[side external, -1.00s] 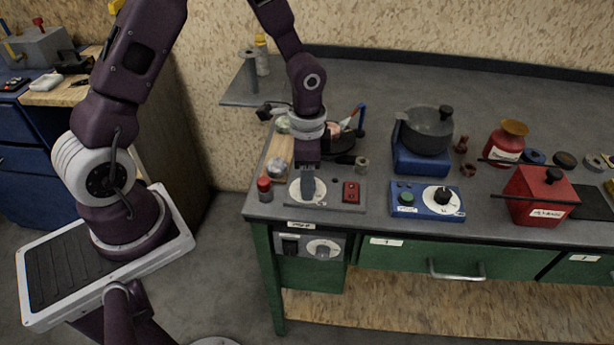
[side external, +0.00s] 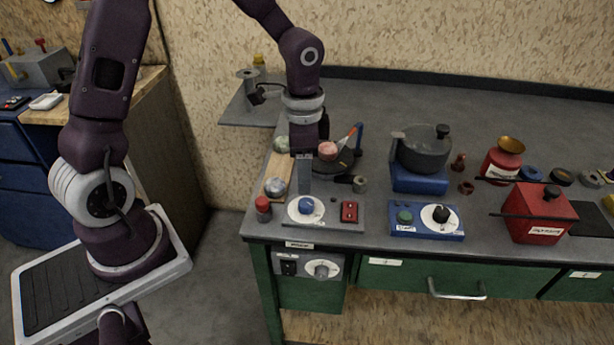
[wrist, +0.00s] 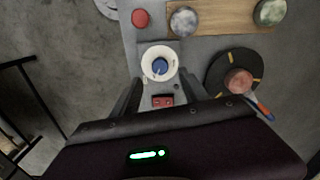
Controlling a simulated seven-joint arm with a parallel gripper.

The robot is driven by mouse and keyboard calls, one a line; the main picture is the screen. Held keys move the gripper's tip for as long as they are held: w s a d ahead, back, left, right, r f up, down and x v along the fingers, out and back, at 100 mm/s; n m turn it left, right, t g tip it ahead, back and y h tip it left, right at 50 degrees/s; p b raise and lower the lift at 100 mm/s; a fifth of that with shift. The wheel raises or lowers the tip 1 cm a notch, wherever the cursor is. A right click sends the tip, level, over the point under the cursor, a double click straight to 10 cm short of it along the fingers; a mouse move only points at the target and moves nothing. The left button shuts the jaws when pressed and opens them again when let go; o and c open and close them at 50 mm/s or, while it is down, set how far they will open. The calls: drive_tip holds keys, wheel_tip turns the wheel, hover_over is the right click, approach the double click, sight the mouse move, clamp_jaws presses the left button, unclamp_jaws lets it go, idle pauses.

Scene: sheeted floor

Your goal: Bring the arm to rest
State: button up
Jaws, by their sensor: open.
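My gripper (side external: 305,172) hangs pointing down over the left end of the grey bench, above and behind a grey panel with a blue knob on a white dial (side external: 306,206) and a red switch (side external: 349,211). In the wrist view my gripper (wrist: 168,95) has its two dark fingers spread apart with nothing held between them. The blue knob (wrist: 160,66) shows beyond the fingers, and the red switch (wrist: 162,100) shows between them. The fingers look clear of the knob. How high they are above the bench is hard to tell.
A wooden board with round items (side external: 275,187) lies left of my gripper. A dark pan holding a pink item (side external: 328,150) is close on the right. A grey pot (side external: 424,148) on a blue stand, a blue control box (side external: 427,220) and a red box (side external: 540,211) stand further right.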

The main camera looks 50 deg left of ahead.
drive_tip(key=s+r+n+t+y, duration=0.1)
drive_tip(key=s+r+n, duration=0.1)
drive_tip(key=s+r, duration=0.3)
drive_tip(key=s+r+n+t, duration=0.2)
drive_tip(key=s+r, duration=0.1)
drive_tip(key=r, duration=0.5)
drive_tip(key=s+d+r+n+t+h, duration=0.1)
drive_tip(key=s+d+r+n+t, duration=0.1)
drive_tip(key=s, duration=0.8)
wheel_tip(320, 180, up, 2)
drive_tip(key=shift+s+n, duration=0.3)
drive_tip(key=shift+n, duration=0.4)
